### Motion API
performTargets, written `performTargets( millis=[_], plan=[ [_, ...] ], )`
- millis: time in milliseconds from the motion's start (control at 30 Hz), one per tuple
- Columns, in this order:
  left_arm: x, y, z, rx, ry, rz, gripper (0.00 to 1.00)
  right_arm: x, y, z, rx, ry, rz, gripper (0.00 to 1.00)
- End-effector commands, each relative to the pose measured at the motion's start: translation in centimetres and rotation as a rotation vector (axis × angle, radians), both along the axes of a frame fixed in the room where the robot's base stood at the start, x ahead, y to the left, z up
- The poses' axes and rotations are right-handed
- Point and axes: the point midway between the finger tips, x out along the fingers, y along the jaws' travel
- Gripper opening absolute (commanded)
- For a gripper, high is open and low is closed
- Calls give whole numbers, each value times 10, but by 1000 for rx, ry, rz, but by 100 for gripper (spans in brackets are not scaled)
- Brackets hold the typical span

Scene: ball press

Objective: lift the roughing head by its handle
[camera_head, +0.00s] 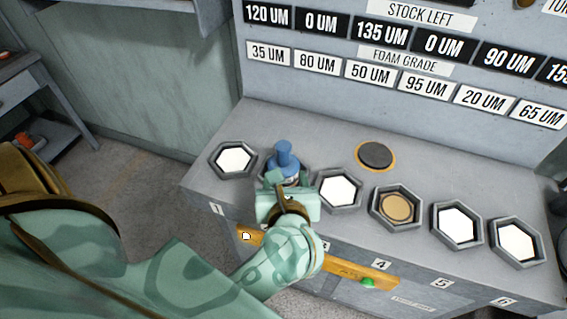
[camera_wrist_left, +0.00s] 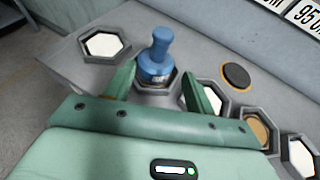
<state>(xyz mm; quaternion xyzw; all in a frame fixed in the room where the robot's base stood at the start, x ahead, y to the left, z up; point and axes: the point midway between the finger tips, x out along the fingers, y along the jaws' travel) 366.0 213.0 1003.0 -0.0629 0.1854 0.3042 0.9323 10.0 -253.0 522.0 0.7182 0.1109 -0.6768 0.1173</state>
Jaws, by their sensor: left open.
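The roughing head (camera_head: 284,156) is blue, with an upright knob-like handle. It sits in the second hexagonal tray from the left. My left gripper (camera_head: 281,184) is in front of it and partly hides it in the head view. In the left wrist view the roughing head (camera_wrist_left: 157,62) stands just beyond and between the two fingers of the left gripper (camera_wrist_left: 160,82). The fingers are apart, with a gap on both sides of the blue body, and hold nothing. My right gripper is not in view.
More hexagonal trays stand in a row: the first (camera_head: 233,159), third (camera_head: 339,189), fifth (camera_head: 457,226) and sixth (camera_head: 516,243) hold white pads. The fourth (camera_head: 395,208) holds a tan disc. A dark round pad (camera_head: 375,155) lies behind them. A yellow bar (camera_head: 335,264) runs along the bench front.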

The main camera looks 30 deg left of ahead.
Motion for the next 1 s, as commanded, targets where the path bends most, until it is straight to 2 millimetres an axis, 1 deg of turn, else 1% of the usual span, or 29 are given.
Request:
performTargets(
  millis=[100, 200, 333, 567, 800, 900, 1000],
  plan=[
    [23, 17, -12, 8, -2, -1, 54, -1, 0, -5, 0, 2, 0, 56],
    [42, 30, -22, 8, -1, -1, 54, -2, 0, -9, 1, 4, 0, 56],
    [60, 44, -31, 7, -1, -2, 54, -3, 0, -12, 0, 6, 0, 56],
    [75, 55, -38, 6, 1, -2, 54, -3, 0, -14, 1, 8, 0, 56],
    [104, 75, -52, 8, 1, -3, 54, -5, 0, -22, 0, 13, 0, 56],
    [109, 78, -54, 6, 1, -2, 54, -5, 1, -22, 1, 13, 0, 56],
    [110, 79, -54, 5, 0, -3, 54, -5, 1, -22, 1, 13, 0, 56]
  ],
)
